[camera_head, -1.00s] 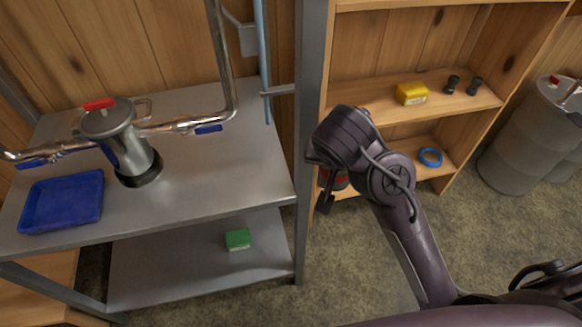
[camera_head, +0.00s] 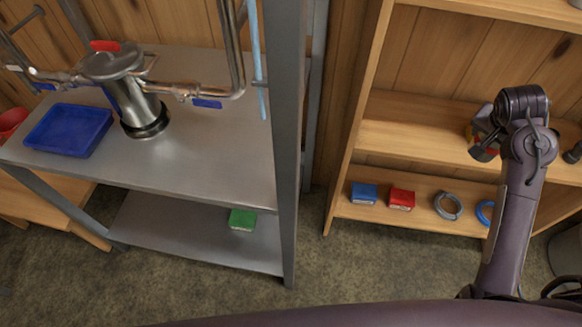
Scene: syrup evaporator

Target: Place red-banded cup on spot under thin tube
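My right gripper (camera_head: 485,148) is at the far right, in front of the wooden shelf and well away from the tube. My arm hides most of its fingers. A small red patch shows at the gripper. I cannot tell whether it belongs to the red-banded cup, which is not clearly visible elsewhere, or whether the fingers are shut. My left gripper is not in view.
A steel pot (camera_head: 128,92) and a blue tray (camera_head: 68,130) stand on the table among metal pipes. A grey post (camera_head: 287,120) separates table and shelf. The shelf holds a blue box (camera_head: 364,193), a red box (camera_head: 401,199) and rings. A green box (camera_head: 242,219) lies below the table.

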